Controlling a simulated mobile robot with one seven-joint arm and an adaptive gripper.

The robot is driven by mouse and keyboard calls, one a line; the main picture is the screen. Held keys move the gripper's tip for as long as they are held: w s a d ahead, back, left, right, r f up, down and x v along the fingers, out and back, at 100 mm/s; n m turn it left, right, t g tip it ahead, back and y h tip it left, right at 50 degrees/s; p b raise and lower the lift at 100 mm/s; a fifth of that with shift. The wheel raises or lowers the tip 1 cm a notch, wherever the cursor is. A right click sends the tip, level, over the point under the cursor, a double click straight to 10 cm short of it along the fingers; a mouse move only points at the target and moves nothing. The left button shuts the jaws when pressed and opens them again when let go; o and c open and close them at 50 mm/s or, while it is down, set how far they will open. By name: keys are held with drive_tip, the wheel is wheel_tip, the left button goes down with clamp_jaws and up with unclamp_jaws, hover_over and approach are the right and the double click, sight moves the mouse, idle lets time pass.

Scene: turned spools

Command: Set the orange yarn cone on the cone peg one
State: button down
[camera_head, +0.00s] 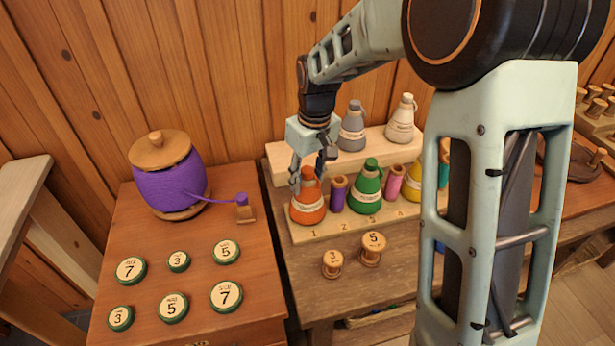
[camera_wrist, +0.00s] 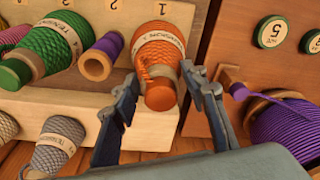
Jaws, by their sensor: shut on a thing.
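The orange yarn cone (camera_head: 308,206) stands upright on the front peg board (camera_head: 322,232), at the place numbered 1. In the wrist view the orange cone (camera_wrist: 162,50) sits between my fingers, its narrow top toward me. My gripper (camera_head: 311,178) is shut on the cone's top from above; it also shows in the wrist view (camera_wrist: 164,98). The cone's base meets the board by the number 1. Peg one itself is hidden under the cone.
A purple spool (camera_head: 338,194) stands just right of the orange cone, then a green cone (camera_head: 368,190) and a pink spool (camera_head: 393,184). Grey (camera_head: 352,128) and cream (camera_head: 401,121) cones stand on the shelf behind. A large purple yarn spool (camera_head: 169,178) stands on the left cabinet.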

drive_tip(key=shift+f+b, duration=0.35)
drive_tip(key=shift+f, duration=0.15)
drive_tip(key=c, duration=1.4)
unclamp_jaws()
drive_tip(key=shift+c, duration=0.2)
drive_tip(key=shift+s+d+r+p, duration=0.2)
drive_tip(key=shift+r+p, duration=1.1)
drive_tip(key=shift+r, duration=0.5)
drive_tip(key=shift+s+d+r+p, duration=0.1)
drive_tip(key=shift+s+r+p, duration=0.05)
drive_tip(key=shift+r+p, duration=1.45)
drive_tip(key=shift+s+d+r+p, duration=0.2)
drive_tip(key=shift+r+p, duration=0.85)
drive_tip(key=shift+r, duration=1)
